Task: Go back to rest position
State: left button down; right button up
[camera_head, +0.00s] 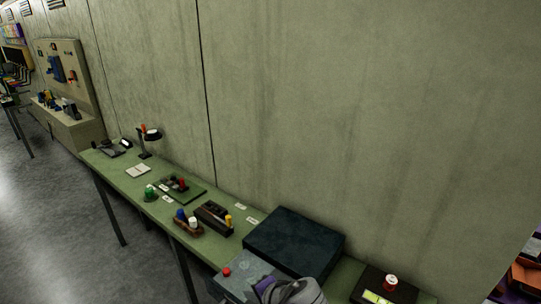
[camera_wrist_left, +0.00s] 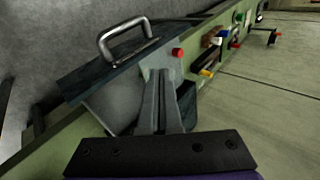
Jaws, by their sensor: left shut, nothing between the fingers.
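My left gripper (camera_head: 268,284) is at the bottom of the head view, over the near part of a green bench (camera_head: 133,187). In the left wrist view its two fingers (camera_wrist_left: 160,78) are together with nothing between them. They are in front of a grey box with a red button (camera_head: 226,271); the button also shows in the left wrist view (camera_wrist_left: 178,53). I cannot tell whether the fingers touch the box. My right gripper is in neither view.
A dark blue flat-topped box (camera_head: 295,238) stands beside the gripper against the concrete wall (camera_head: 350,110). A metal handle (camera_wrist_left: 122,36) rises from a dark panel near the fingers. A black device (camera_head: 372,283) is at right. Small items line the bench; open floor (camera_head: 50,220) lies left.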

pick_arm(q)
jog(key=s+a+f+n+h+p, duration=0.1)
jog(key=s+a+n+h, duration=0.1)
jog(key=s+a+n, duration=0.1)
jog(key=s+a+f+n+g+h+p, duration=0.1)
jog(key=s+a+f+n+h, duration=0.1)
jog(key=s+a, duration=0.3)
jog(key=s+a+f+n+h+p, duration=0.1)
jog(key=s+a+f+n+h, duration=0.1)
jog(key=s+a+n, duration=0.2)
jog(key=s, duration=0.3)
jog(key=shift+a+f, duration=0.25)
jog(key=shift+a, duration=0.05)
jog(key=shift+n, duration=0.3)
